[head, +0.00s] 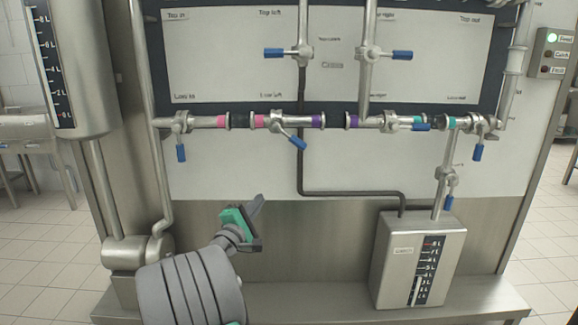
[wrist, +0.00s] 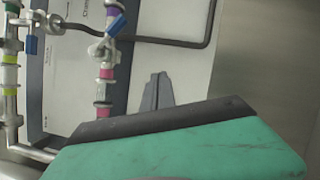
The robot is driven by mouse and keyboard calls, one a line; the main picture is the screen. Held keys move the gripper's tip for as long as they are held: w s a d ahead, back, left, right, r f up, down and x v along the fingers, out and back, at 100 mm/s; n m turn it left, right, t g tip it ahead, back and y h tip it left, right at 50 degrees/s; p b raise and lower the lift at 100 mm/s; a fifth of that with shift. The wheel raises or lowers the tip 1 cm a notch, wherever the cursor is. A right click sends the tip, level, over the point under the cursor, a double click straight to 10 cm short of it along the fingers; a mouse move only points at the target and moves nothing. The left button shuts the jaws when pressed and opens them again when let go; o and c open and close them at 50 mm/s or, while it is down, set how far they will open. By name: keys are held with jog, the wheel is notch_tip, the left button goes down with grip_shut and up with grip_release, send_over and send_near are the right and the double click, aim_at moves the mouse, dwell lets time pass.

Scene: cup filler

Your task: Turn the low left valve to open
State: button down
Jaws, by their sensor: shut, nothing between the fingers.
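The low left valve (head: 277,122) sits on the lower pipe between a pink and a purple band. Its blue-tipped handle (head: 297,143) slants down to the right, neither along the pipe nor square to it. In the wrist view, the valve (wrist: 103,47) is at the upper left, with its blue handle end (wrist: 116,26) beside it. My gripper (head: 257,205) is below and left of the valve, apart from it. Its fingers also show in the wrist view (wrist: 156,92), closed together with nothing between them.
The low in valve (head: 180,122) has its handle hanging down. The low right valve (head: 391,122) has its handle along the pipe. A dark tube (head: 301,170) runs down behind the handle to the right. A metal container (head: 395,260) stands on the ledge at right.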

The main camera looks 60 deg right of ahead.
aim_at(290, 137)
jog(key=s+d+r+n+h, duration=0.1)
jog(key=s+d+r+n, duration=0.1)
jog(key=d+r, duration=0.3)
jog(key=s+d+r+n+h+b, duration=0.1)
jog(key=d+r+n+h, duration=0.1)
jog(key=d+r, duration=0.3)
jog(key=d+n, duration=0.1)
jog(key=d, duration=0.2)
jog(key=shift+s+r+n+h, duration=0.3)
jog(key=shift+s+r, duration=0.05)
jog(key=shift+s, duration=0.05)
